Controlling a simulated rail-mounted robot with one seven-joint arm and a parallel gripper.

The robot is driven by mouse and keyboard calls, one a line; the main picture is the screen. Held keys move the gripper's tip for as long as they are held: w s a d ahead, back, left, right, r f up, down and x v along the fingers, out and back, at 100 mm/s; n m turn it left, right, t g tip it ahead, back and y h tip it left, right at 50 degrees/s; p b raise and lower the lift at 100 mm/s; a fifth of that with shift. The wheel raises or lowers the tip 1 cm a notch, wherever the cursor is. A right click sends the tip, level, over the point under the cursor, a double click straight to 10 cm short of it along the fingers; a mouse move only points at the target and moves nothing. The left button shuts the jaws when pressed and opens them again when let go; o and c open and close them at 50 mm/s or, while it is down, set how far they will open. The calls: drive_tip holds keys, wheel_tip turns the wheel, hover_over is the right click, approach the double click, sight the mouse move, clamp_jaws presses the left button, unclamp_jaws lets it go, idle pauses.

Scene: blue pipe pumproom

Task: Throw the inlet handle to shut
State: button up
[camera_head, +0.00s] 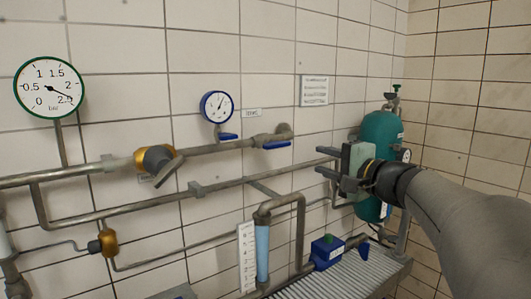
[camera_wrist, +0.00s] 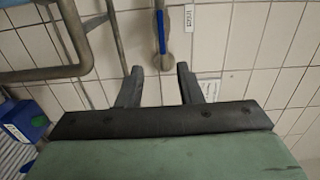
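A blue lever handle (camera_head: 276,145) sits on the upper grey pipe (camera_head: 225,147), close to the pipe's elbow into the wall. It lies roughly along the pipe. It also shows at the top of the wrist view (camera_wrist: 162,32), lengthwise along the pipe. A small label (camera_head: 251,113) is on the wall above; I cannot read it surely. My gripper (camera_head: 323,161) is open and empty, to the right of the handle and apart from it. In the wrist view its two fingers (camera_wrist: 160,86) point toward the elbow, with the handle beyond them.
A small blue handle (camera_head: 228,136) sits under the blue-rimmed gauge (camera_head: 216,107). A brass valve with a grey lever (camera_head: 160,163) is farther left. A teal tank (camera_head: 382,135) stands behind my gripper. A blue box (camera_head: 327,251) rests on the ribbed bench below. Lower pipes (camera_head: 298,225) run beneath.

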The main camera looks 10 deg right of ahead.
sight(280, 146)
drive_tip(key=p+x, duration=0.5)
drive_tip(key=x, duration=1.2)
drive_tip(key=shift+w+a+r, duration=0.1)
drive_tip(key=shift+w, duration=0.05)
clamp_jaws()
